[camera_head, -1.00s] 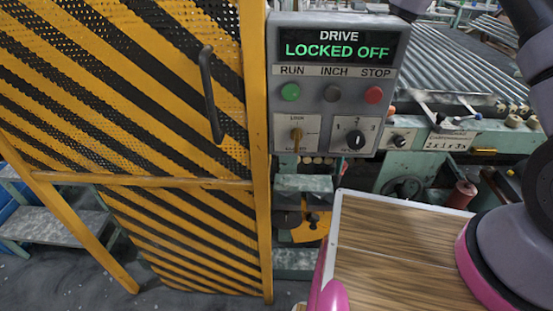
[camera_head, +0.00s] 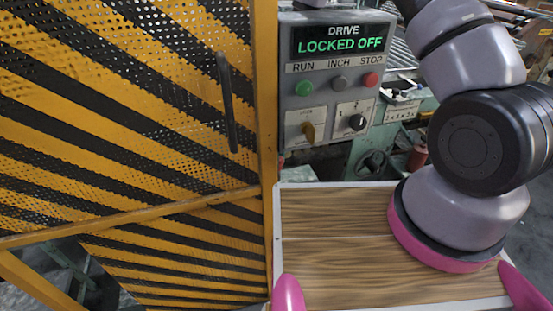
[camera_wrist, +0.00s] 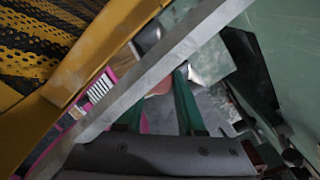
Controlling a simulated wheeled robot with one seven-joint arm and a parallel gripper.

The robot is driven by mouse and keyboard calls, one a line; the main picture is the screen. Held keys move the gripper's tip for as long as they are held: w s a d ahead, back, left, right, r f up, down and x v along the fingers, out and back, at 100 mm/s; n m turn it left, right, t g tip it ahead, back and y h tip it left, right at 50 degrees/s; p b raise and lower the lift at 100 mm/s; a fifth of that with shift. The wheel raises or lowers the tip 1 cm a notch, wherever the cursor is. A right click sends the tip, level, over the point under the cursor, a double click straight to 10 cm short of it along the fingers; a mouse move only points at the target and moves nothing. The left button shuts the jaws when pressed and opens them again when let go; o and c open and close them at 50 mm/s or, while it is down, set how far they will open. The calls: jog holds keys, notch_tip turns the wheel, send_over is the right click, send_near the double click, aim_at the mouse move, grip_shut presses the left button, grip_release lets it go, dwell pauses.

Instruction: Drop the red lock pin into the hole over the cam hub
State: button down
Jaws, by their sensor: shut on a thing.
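My gripper (camera_wrist: 162,108) shows in the wrist view as two dark green fingers above a grey palm. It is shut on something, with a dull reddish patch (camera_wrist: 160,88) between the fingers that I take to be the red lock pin. A grey diagonal bar crosses in front and hides part of the fingers and the held thing. In the head view my arm stands at the right, and the gripper is out of sight. I cannot make out the cam hub or its hole in either view.
The yellow-and-black mesh guard (camera_head: 130,130) fills the left, with a dark handle (camera_head: 227,105). The control panel (camera_head: 325,95) reads DRIVE LOCKED OFF. A wooden top with a white rim (camera_head: 330,225) lies below, in front of me.

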aim_at(279, 180)
dwell(0.4)
jog(key=shift+f, duration=2.9)
jog(key=shift+f, duration=0.1)
jog(key=shift+f, duration=0.35)
jog(key=shift+f, duration=0.3)
jog(key=shift+f, duration=0.25)
jog(key=shift+s+r, duration=0.1)
jog(key=shift+r, duration=0.15)
jog(key=shift+r, duration=0.3)
